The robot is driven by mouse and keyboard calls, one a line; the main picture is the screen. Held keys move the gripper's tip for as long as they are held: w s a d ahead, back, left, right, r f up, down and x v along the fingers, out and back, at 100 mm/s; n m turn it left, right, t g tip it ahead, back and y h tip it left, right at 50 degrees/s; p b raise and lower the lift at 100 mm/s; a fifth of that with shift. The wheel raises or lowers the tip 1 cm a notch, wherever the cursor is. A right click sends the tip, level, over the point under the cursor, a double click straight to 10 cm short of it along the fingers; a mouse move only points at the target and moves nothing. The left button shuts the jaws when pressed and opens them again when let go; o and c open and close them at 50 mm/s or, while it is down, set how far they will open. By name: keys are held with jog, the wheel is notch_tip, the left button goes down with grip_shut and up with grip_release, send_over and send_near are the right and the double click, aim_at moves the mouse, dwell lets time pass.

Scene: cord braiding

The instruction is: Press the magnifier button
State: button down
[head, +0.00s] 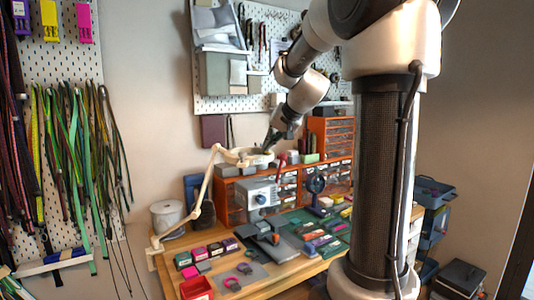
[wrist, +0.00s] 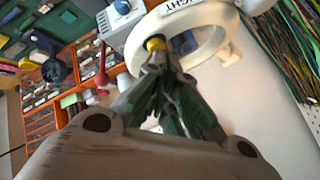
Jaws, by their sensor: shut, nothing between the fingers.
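The magnifier is a white ring lamp on a jointed cream arm. Its ring (head: 243,158) stands above the back of the workbench, and in the wrist view the ring (wrist: 215,40) fills the upper middle, with dark lettering on its rim. A yellow button (wrist: 155,44) sits on the rim, beside a dark round part. My gripper (wrist: 157,62) is shut and empty, its fingertips right at the button; I cannot tell whether they touch it. In the head view my gripper (head: 269,146) points down at the ring's right side.
Orange drawer cabinets (head: 328,135) stand close behind and right of the ring. A grey-white device with a blue knob (head: 261,198) sits below it. A dark round-headed stand (head: 316,184) is to the right. Cords (head: 85,150) hang on the left pegboard.

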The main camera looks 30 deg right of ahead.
aim_at(270, 154)
jog(key=shift+r, duration=0.55)
jog(key=shift+r, duration=2.55)
jog(key=shift+f, duration=0.1)
jog(key=s+a+f+n+g, duration=0.1)
jog(key=s+f, duration=0.4)
jog(key=s, duration=0.5)
jog(key=s+a+f+n+g, duration=0.2)
jog(key=s+a+f+n, duration=0.2)
jog(key=s, duration=0.6)
jog(key=s+a+f+n+g+h, duration=0.1)
jog(key=s+a+f+n+g, duration=0.1)
jog(key=s+f, duration=0.4)
jog(key=s+a, duration=0.1)
jog(key=s, duration=0.4)
jog(key=shift+f, duration=0.35)
jog(key=shift+a, duration=0.1)
